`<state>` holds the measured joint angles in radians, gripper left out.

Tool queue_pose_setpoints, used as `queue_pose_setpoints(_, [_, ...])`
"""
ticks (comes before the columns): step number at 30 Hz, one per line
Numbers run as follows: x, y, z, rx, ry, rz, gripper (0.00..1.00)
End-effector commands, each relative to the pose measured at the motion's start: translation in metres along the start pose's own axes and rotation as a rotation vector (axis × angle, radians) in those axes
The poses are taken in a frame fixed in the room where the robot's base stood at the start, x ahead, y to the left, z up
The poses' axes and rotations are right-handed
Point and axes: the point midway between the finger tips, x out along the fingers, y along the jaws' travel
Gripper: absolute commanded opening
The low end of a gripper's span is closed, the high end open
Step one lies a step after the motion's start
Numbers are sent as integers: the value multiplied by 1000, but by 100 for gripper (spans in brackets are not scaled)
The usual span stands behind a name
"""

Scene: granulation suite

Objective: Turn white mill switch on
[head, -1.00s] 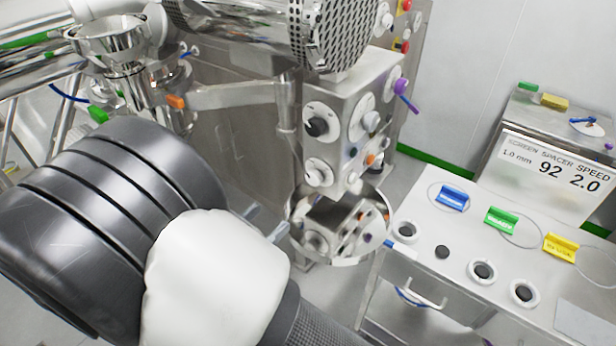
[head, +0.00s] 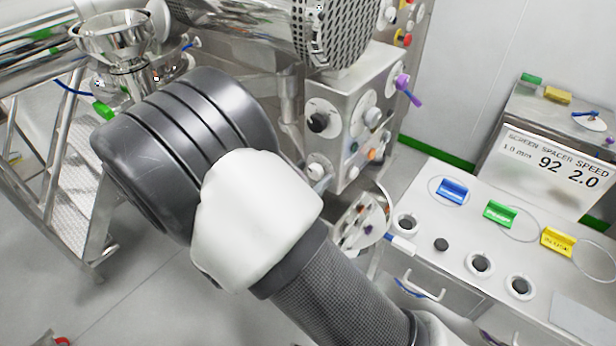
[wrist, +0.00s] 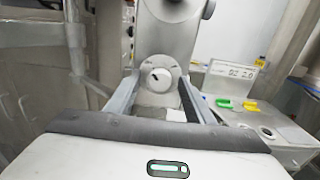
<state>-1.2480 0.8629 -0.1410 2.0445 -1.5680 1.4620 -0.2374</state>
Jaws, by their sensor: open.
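The steel mill control box (head: 340,108) stands in the middle of the head view. It carries a black knob on a pale disc (head: 318,122), a white knob (head: 371,117) and a pale knob low on its left face (head: 317,171). My gripper (wrist: 157,78) is open in the wrist view. A white round dial (wrist: 153,88) with a small dark mark shows between its two fingers, and I see no contact. I cannot tell which knob this dial is. In the head view my forearm and wrist hide the fingers.
A steel bench (head: 430,222) at right holds blue (head: 452,191), green (head: 500,214) and yellow (head: 557,242) blocks and several dark buttons. A display panel (head: 556,173) stands behind it. A perforated drum (head: 330,30) overhangs the box.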

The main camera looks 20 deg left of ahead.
Motion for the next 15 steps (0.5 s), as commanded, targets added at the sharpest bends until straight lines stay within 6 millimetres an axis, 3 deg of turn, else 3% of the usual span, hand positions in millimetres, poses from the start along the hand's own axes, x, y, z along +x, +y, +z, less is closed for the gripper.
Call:
queue_pose_setpoints(2, [0,0,0,0,0,0,48])
queue_pose_setpoints(9, [0,0,0,0,0,0,9])
queue_pose_setpoints(15, [-1,0,-1,8,0,0,7])
